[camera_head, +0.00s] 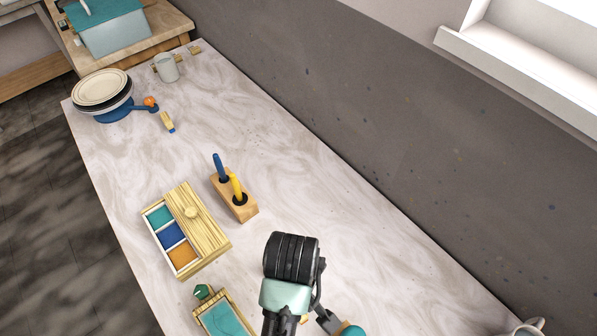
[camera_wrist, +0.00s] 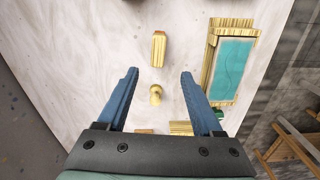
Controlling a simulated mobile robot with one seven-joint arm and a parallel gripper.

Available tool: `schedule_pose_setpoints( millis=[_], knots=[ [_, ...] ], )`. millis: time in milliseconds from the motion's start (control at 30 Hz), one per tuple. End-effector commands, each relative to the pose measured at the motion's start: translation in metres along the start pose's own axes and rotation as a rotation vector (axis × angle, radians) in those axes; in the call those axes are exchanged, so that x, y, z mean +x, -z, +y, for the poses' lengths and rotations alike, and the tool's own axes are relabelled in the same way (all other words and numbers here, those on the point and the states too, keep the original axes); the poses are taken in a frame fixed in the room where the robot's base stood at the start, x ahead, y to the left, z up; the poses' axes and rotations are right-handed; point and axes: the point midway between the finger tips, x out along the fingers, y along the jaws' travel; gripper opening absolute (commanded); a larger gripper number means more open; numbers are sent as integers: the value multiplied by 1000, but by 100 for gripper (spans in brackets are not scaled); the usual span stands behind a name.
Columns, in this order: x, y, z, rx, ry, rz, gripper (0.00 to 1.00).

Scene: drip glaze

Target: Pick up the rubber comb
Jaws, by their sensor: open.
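I cannot clearly make out a rubber comb in either view. A small green piece (camera_head: 203,291) lies at the end of the teal tray and also shows in the wrist view (camera_wrist: 219,114); its shape is too small to name. A small yellow and blue tool (camera_head: 167,122) lies farther up the table. My gripper (camera_wrist: 158,72) is open and empty above the table, its blue fingers apart. A pale wooden block (camera_wrist: 159,48) and a small wooden knob-shaped piece (camera_wrist: 155,95) show between the fingers in the wrist view. My arm hides part of the table in the head view.
A wood-framed teal tray (camera_head: 225,318) lies at the front. A lidded wooden box (camera_head: 206,221) has coloured compartments. A wooden holder (camera_head: 245,211) carries blue and yellow tools. Stacked plates (camera_head: 100,87) and a mug (camera_head: 167,68) stand far back. The table's right middle is clear beside the wall.

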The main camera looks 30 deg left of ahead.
Motion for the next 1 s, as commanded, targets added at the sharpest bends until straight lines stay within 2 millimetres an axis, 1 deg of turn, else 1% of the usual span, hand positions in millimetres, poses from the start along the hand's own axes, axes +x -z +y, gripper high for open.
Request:
schedule_pose_setpoints(
  millis=[33,200,300,400,567,800,900,1000],
  knots=[
    [10,-1,-2,-2,6,-6,68],
    [42,-1,-1,0,4,-5,68],
    [57,-1,0,1,1,-2,68],
    [66,0,1,1,-1,0,68],
    [75,-1,2,2,-1,0,68],
    [108,-3,5,1,0,0,68],
    [117,-3,6,2,-1,1,68],
    [121,-3,6,2,-3,3,68]
  ],
)
